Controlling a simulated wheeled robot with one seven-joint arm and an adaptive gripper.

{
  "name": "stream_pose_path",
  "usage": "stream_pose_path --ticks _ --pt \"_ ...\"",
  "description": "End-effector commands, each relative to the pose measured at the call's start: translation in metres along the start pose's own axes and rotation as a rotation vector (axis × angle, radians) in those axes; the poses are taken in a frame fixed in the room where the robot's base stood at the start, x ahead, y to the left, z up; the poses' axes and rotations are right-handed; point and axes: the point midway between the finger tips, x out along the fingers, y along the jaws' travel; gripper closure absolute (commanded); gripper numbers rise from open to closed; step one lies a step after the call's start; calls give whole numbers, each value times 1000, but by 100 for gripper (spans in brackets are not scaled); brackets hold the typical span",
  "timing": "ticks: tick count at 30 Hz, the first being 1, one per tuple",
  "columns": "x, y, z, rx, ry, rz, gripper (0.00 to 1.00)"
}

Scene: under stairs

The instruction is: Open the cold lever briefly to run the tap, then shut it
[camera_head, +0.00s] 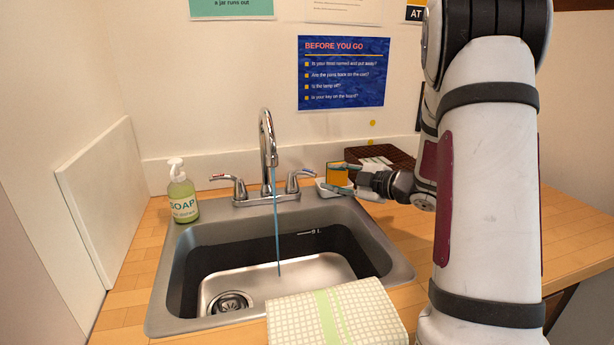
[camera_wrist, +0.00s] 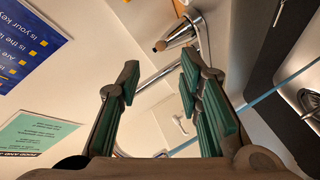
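The chrome faucet (camera_head: 267,140) stands at the back of the sink, and a thin blue stream of water (camera_head: 276,230) runs from its spout into the basin. The stream also shows in the wrist view (camera_wrist: 262,98). The cold lever (camera_head: 295,181) is on the right of the faucet and the hot lever (camera_head: 238,186), with a red mark, is on the left. My gripper (camera_head: 325,175) is open, just right of the cold lever. In the wrist view, a chrome lever (camera_wrist: 182,33) lies just beyond the fingertips (camera_wrist: 158,62), with nothing between the pads. Contact cannot be told.
A soap bottle (camera_head: 181,192) stands left of the sink (camera_head: 160,312). A checked towel (camera_head: 375,312) lies over the front edge. A brown tray (camera_head: 393,158) is at the back right.

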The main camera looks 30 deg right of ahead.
Motion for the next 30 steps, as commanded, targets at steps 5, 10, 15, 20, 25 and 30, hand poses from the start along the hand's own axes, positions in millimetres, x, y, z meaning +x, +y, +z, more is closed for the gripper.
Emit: stream_pose_path --ticks 5,10,15,20,25,30 --pt "38 -1 0 0 2 -1 67" --pt "69 -1 0 2 2 -1 67" --pt "89 -1 0 1 0 0 67" --pt "98 0 0 2 -2 1 67" --pt "99 0 0 2 -2 1 67" --pt "99 0 0 2 -2 1 78"
